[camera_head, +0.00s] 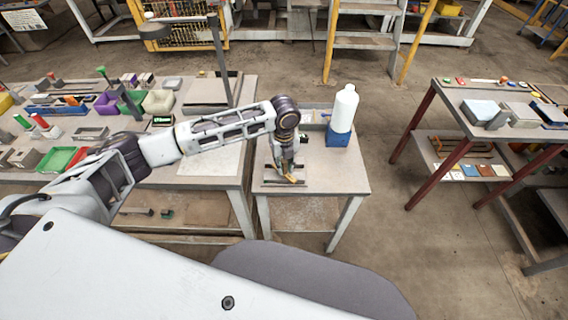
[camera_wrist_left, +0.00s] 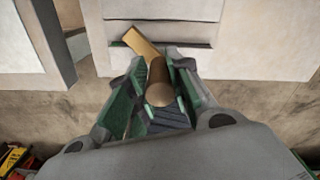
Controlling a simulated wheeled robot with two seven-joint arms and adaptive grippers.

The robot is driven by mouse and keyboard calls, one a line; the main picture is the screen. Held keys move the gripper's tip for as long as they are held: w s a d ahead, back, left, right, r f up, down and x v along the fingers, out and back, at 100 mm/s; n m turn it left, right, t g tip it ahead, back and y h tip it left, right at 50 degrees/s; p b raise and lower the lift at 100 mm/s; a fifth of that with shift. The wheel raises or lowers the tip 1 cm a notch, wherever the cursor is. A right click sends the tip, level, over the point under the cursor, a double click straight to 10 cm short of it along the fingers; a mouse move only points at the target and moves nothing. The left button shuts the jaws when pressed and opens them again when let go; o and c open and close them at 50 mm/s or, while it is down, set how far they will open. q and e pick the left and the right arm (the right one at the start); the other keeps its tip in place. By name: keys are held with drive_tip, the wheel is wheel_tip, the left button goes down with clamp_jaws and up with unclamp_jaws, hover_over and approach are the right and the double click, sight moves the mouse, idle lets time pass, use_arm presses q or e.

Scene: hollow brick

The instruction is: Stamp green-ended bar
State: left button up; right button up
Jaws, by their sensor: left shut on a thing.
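My left gripper (camera_head: 287,168) is low over the small grey table (camera_head: 340,181), at its left part. It is shut on a brown round handle (camera_wrist_left: 159,93), whose end faces the left wrist camera. A flat tan piece (camera_wrist_left: 140,42) sticks out past the fingertips, close to a dark slotted fixture (camera_wrist_left: 160,33) on the table. In the head view, the tan piece (camera_head: 293,179) shows just under the gripper. I cannot tell whether it touches the fixture. I cannot make out a green-ended bar for sure. My right gripper is not in view.
The left table (camera_head: 212,165) carries many bins and parts. A red-legged table (camera_head: 462,92) stands at right. The small table's front right is clear.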

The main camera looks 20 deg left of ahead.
use_arm(q)
drive_tip(key=shift+f, duration=0.45)
idle(0.9)
drive_tip(key=shift+s+f+p, duration=0.1)
drive_tip(key=shift+f+p, duration=0.1)
drive_tip(key=shift+p, duration=0.25)
idle(3.6)
drive_tip(key=shift+r+p, duration=3.65)
drive_tip(key=shift+p, duration=0.2)
